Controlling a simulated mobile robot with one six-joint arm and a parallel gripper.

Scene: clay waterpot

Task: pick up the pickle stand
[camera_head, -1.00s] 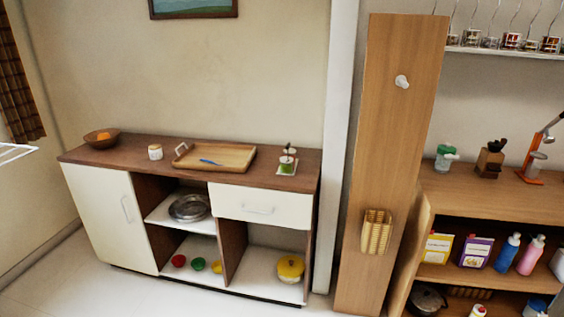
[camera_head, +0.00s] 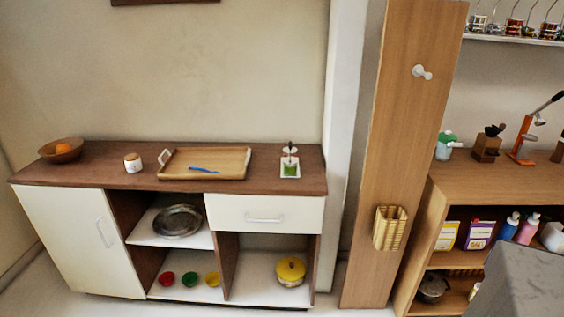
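The pickle stand (camera_head: 290,169) appears to be the small item with a green part, a white base and a dark upright handle. It stands upright on the right end of the brown top of the low cabinet (camera_head: 90,172). Nothing covers it from this view. My gripper is not in view.
A wooden tray (camera_head: 232,166) with a blue item (camera_head: 205,170) lies left of the stand. Further left are a white jar (camera_head: 133,163) and a bowl (camera_head: 72,156) with an orange thing. A tall wooden panel (camera_head: 405,150) rises to the right. Floor shows at the front.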

